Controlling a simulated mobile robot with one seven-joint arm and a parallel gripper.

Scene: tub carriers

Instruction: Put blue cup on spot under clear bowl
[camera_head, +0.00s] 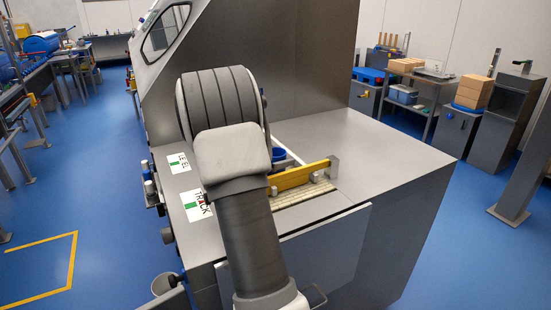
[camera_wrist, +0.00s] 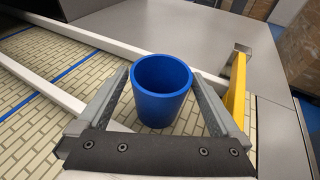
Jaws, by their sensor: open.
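The blue cup (camera_wrist: 162,92) stands upright on the tan brick-patterned belt (camera_wrist: 40,130) in the wrist view, its open top facing up. My gripper (camera_wrist: 160,76) is open, with one finger on each side of the cup. I cannot tell whether either finger touches it. In the head view a small part of the blue cup (camera_head: 278,153) shows beside my arm, which hides my gripper and most of the belt there. I see no clear bowl and no spot under one in either view.
A yellow bar (camera_wrist: 236,88) stands close to the right finger, along the belt's edge. White rails (camera_wrist: 85,38) run beside and across the belt. A flat grey metal top (camera_head: 375,150) lies to the right and is clear. Label cards (camera_head: 195,204) lie on the left ledge.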

